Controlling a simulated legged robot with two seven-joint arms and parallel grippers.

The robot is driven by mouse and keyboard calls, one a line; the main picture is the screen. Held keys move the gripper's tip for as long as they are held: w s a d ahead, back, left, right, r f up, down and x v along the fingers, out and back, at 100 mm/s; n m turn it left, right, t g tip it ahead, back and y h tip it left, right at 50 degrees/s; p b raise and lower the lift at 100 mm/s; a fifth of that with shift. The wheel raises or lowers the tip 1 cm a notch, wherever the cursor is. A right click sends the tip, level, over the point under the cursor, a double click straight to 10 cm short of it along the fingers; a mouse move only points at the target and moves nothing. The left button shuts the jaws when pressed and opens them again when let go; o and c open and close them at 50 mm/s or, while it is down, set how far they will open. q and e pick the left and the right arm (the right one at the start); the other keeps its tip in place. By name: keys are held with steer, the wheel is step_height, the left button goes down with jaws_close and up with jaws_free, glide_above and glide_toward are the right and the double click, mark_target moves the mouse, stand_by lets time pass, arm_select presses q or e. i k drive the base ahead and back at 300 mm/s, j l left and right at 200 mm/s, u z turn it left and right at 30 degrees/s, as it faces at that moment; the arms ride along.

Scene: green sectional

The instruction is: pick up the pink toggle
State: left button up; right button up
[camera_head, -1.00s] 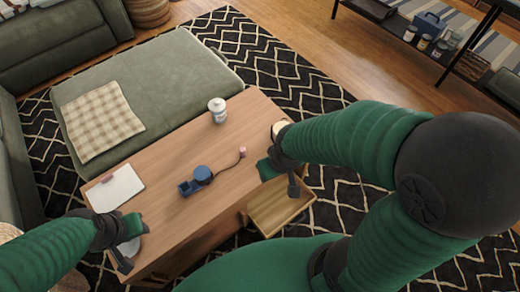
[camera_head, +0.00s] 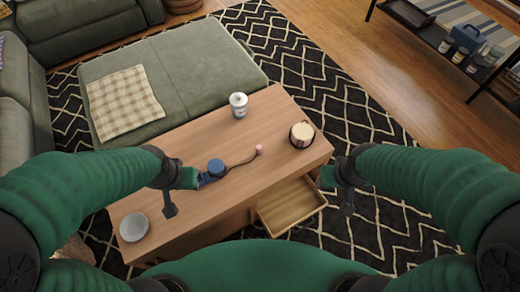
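The pink toggle (camera_head: 259,149) is a small pink knob at the end of a thin dark cord on the wooden table (camera_head: 185,232). The cord runs left to a blue device (camera_head: 215,168) with a round top. My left gripper (camera_head: 180,194) is open and empty, at the left end of the blue device, well left of the toggle; I cannot tell whether it touches the device. My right gripper (camera_head: 338,190) is open and empty by the table's right edge, right of and nearer than the toggle.
A lidded white jar (camera_head: 239,104) stands at the far edge and a dark-rimmed, cream-topped round container (camera_head: 302,134) at the right. A grey-white dish (camera_head: 134,227) lies at the near left. An open drawer (camera_head: 291,206) juts out below the near edge. The tabletop around the toggle is clear.

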mark_target(259, 148)
steer(key=l+u, duration=0.35)
steer(key=l, duration=0.15)
steer(key=k+l+u, duration=0.1)
steer(key=l+u, duration=0.3)
steer(key=l, duration=0.1)
